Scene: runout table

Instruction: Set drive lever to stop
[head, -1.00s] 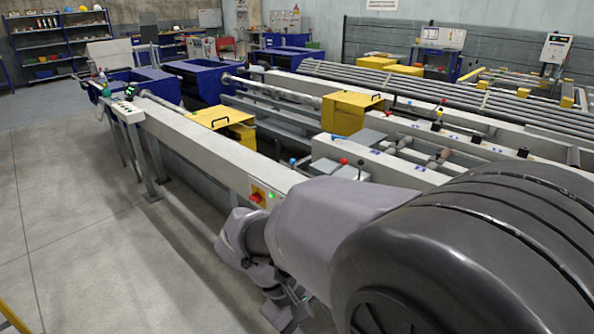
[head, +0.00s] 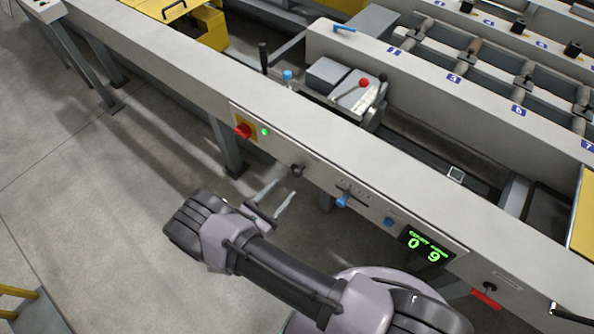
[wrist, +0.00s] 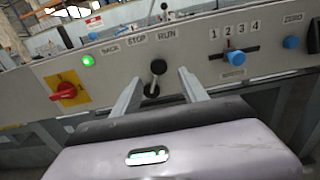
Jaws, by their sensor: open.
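The drive lever is a black lever with a round knob (wrist: 159,67) on the grey control panel, under the labels BACK, STOP and RUN. It leans right of STOP, toward RUN. In the head view the lever (head: 298,170) shows small on the panel's face. My gripper (wrist: 159,77) is open and empty. In the wrist view one finger appears on each side of the lever. In the head view my gripper (head: 284,192) is in front of the panel, its tips apparently short of the lever.
A red rotary switch (wrist: 66,92) on a yellow plate and a lit green lamp (wrist: 88,61) are left of the lever. A blue slider knob (wrist: 236,57) under 1 to 4 and another blue knob (wrist: 291,42) are right. A green display (head: 427,246) reads 0 9.

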